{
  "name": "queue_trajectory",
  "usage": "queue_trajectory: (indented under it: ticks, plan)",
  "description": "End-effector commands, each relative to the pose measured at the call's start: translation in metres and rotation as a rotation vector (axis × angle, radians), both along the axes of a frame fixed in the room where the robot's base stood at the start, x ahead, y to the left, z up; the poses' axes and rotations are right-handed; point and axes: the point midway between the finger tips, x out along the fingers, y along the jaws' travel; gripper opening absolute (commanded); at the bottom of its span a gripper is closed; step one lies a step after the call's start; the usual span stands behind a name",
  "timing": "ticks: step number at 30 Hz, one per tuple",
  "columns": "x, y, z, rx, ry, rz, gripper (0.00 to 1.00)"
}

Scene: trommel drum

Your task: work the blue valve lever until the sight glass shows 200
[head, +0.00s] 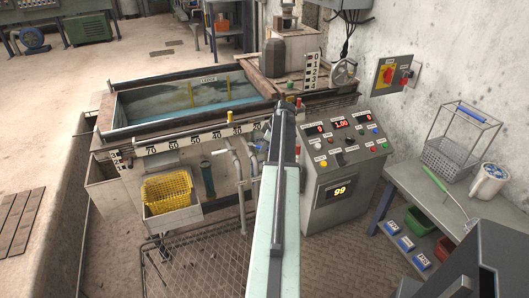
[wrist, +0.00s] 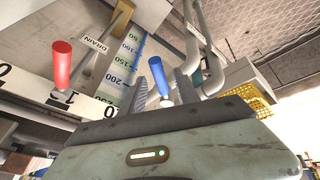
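The blue valve lever (wrist: 158,78) stands up in the wrist view on a white pivot, in front of a plate with numerals. My gripper (wrist: 163,88) has its two dark ridged fingers apart, one on each side of the blue lever in the picture; I cannot tell whether either touches it. The sight glass scale (wrist: 124,65) lies behind, marked 50, 100, 150 and 200, with a blue strip along it; the exact level is not clear. In the head view my arm covers the gripper and much of the valve area.
A red lever (wrist: 62,65) stands left of the blue one, near a DRAIN label (wrist: 94,43). Pale pipes (wrist: 205,50) run close on the right. In the head view are a yellow basket (head: 167,193), a control console (head: 342,170) and a side table (head: 455,205).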

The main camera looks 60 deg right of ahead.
Motion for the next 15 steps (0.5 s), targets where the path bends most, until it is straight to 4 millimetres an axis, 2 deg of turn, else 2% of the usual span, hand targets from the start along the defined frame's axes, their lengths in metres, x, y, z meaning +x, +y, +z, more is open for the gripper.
queue_trajectory:
  ticks: [5, 6, 10, 15]
  plan:
    - [0.0007, 0.0002, 0.0007, 0.0, 0.0, 0.0, 0.38]
    - [0.0007, 0.0003, 0.0007, 0.0, 0.0, 0.0, 0.35]
    - [0.0009, 0.0004, 0.0008, 0.0, 0.0, 0.0, 0.0]
    - [0.0011, 0.0005, 0.0008, 0.0, 0.0, 0.001, 0.0]
